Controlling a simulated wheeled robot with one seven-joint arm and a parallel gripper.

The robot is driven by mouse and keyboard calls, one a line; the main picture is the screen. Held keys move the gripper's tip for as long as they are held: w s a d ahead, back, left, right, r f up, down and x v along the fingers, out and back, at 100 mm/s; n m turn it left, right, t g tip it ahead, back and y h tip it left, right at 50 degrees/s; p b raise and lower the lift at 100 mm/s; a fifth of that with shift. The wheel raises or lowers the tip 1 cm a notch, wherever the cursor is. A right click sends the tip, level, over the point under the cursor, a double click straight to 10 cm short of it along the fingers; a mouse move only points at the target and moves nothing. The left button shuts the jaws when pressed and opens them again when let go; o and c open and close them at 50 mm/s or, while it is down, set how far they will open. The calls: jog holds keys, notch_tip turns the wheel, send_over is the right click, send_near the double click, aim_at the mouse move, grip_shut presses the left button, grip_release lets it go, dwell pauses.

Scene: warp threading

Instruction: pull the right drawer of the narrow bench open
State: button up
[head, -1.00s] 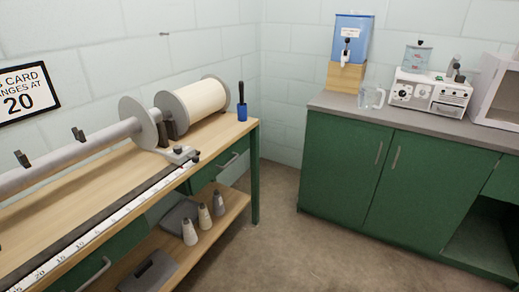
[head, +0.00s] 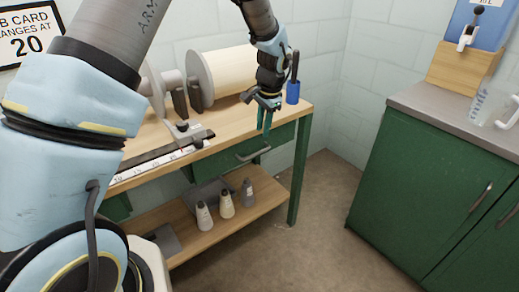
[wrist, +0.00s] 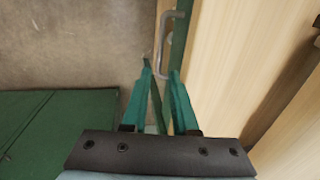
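The narrow bench (head: 222,134) has a wooden top, and its right drawer (head: 222,162) has a green front that looks shut. The drawer's grey bar handle (head: 254,154) is on that front. The handle also shows at the top of the wrist view (wrist: 165,32), left of the bench top's edge. My gripper (head: 268,128) points down by the bench's right end, above the handle in the head view. In the wrist view its green fingers (wrist: 160,72) are apart with nothing between them. Their tips look short of the handle, and I see no contact.
A blue cup with a dark-handled tool (head: 293,92) stands on the bench near my gripper. Several bottles (head: 227,205) are on the lower shelf. A green cabinet (head: 420,190) stands to the right, with clear floor (head: 300,240) between.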

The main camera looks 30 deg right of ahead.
aim_at(258, 152)
jog(key=f, duration=0.3)
jog(key=w+f+p, duration=0.1)
jog(key=f, duration=0.5)
jog(key=shift+w+a, duration=0.3)
jog(key=shift+w, duration=0.1)
grip_shut()
dwell(0.9)
